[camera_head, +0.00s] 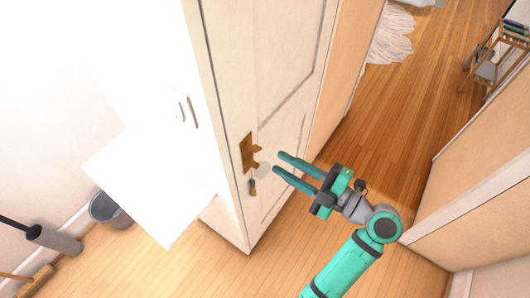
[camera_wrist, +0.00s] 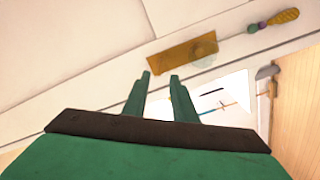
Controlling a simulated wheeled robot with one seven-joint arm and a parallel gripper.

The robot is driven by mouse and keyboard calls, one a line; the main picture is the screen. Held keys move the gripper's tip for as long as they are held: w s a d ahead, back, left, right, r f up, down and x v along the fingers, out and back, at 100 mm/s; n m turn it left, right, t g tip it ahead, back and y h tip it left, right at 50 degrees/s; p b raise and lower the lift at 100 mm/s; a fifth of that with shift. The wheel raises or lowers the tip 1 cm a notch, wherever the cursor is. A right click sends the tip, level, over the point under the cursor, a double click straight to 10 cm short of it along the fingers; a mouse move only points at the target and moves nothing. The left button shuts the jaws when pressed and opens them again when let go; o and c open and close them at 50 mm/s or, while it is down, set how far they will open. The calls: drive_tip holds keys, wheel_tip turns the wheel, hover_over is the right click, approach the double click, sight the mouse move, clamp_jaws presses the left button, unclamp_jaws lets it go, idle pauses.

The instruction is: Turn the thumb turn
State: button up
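A white door (camera_head: 272,55) carries a brass plate (camera_head: 246,158) near its edge. A small brass piece, which looks like the thumb turn (camera_head: 256,149), sticks out from the plate. A pale, clear knob (camera_head: 262,170) sits just below it. The brass plate also shows in the wrist view (camera_wrist: 172,63), above my fingertips; the thumb turn is hard to make out there. My gripper (camera_head: 278,162) is open and empty, its two green fingers pointing at the plate from the right, seemingly a little apart from it. Both fingers also show in the wrist view (camera_wrist: 160,75).
A small ornament (camera_head: 252,187) hangs below the knob; it also shows in the wrist view (camera_wrist: 285,16). A white cabinet (camera_head: 150,170) and a grey bucket (camera_head: 107,208) stand left of the door.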

sight(255, 149)
drive_tip(key=x, duration=0.6)
drive_tip(key=shift+w+a, duration=0.2)
drive_tip(key=shift+a, duration=0.05)
clamp_jaws()
